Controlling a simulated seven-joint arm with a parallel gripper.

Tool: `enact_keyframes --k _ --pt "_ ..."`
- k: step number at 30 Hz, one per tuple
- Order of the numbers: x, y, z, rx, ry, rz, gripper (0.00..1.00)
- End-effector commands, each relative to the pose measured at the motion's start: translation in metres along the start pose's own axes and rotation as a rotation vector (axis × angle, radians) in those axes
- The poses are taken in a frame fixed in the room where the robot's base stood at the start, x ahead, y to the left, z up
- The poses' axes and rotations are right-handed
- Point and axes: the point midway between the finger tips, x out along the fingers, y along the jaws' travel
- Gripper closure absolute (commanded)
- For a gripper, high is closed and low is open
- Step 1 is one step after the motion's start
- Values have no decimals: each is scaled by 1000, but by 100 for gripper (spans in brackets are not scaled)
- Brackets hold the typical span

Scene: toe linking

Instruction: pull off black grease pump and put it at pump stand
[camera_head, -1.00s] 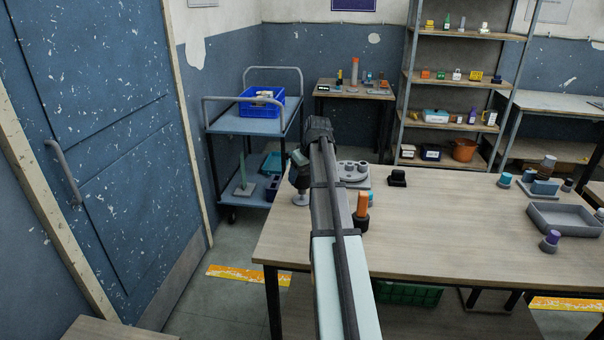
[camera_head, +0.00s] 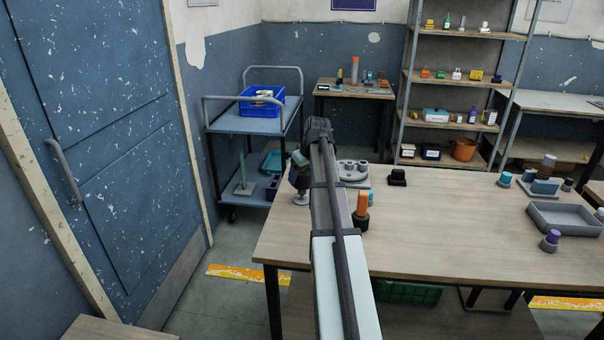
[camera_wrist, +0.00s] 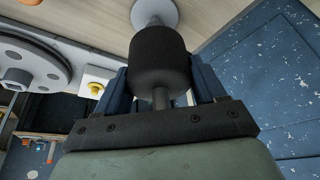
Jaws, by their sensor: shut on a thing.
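The black grease pump (camera_wrist: 161,60) is a dark cylinder with a thin grey stem, seen close up in the wrist view. My gripper (camera_wrist: 161,84) has its blue fingers on both sides of it and is shut on it. A light grey disc (camera_wrist: 155,12) shows at the pump's far end; I cannot tell whether it is part of the pump. In the head view my gripper (camera_head: 300,182) is at the left end of the wooden table, and my arm partly hides it. I cannot make out which thing is the pump stand.
A grey round fixture (camera_head: 352,168) stands beside my gripper. An orange-topped bottle (camera_head: 362,202) is close to my arm. A black block (camera_head: 397,177) and a grey tray (camera_head: 565,219) are further right on the table (camera_head: 455,225), with clear wood between. A blue cart (camera_head: 248,124) stands behind left.

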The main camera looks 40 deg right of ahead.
Motion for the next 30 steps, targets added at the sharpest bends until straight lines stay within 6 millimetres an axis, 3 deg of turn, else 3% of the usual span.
enact_keyframes --k 28,29,30 --pt "21 0 9 0 1 0 100" --pt "21 0 8 0 1 0 28" --pt "21 0 8 0 1 0 25"
